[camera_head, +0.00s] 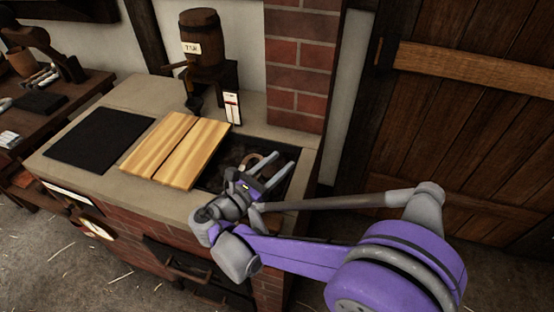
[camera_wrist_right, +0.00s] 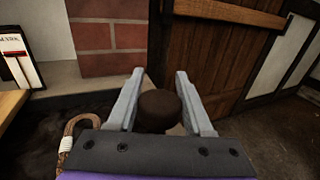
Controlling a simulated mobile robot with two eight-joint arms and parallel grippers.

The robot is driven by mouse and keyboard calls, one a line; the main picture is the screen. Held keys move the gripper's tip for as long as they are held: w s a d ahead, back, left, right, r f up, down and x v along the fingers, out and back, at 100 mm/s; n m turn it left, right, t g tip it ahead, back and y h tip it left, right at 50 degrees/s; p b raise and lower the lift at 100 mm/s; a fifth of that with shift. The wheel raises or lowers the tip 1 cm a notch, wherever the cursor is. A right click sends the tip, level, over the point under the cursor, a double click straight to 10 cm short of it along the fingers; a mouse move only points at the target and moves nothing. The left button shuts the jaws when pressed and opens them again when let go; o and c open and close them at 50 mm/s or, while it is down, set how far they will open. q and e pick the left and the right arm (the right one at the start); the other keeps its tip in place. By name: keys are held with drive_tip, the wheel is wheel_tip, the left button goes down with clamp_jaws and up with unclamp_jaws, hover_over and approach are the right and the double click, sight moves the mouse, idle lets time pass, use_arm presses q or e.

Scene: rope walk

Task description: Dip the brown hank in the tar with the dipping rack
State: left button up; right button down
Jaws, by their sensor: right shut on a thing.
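My right gripper (camera_head: 285,160) is over the dark open tar trough (camera_head: 212,180) at the right end of the brick counter. In the right wrist view the fingers (camera_wrist_right: 160,76) stand either side of a dark brown round grip (camera_wrist_right: 160,108) and are shut on it. It looks like the handle of the dipping rack; the rest of the rack is hidden. A tan-brown curved loop with a white binding (camera_wrist_right: 68,143), probably the brown hank, shows left of the fingers over the dark trough. It also shows behind the gripper (camera_head: 250,160). Whether it touches the tar is unclear. My left gripper is not in view.
Two wooden lid boards (camera_head: 175,150) cover the counter's middle, with a black plate (camera_head: 98,138) left of them. A barrel labelled as tar (camera_head: 203,45) and a white gauge card (camera_head: 232,108) stand behind. A brick pillar (camera_head: 300,75) and wooden door (camera_head: 470,120) border the right.

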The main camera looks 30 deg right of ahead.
drive_tip(key=shift+f, duration=0.1)
drive_tip(key=shift+c, duration=1.6)
unclamp_jaws()
drive_tip(key=shift+a, duration=0.1)
drive_tip(key=v, duration=1)
drive_tip(key=shift+s+a, duration=0.1)
drive_tip(key=shift+a, duration=0.2)
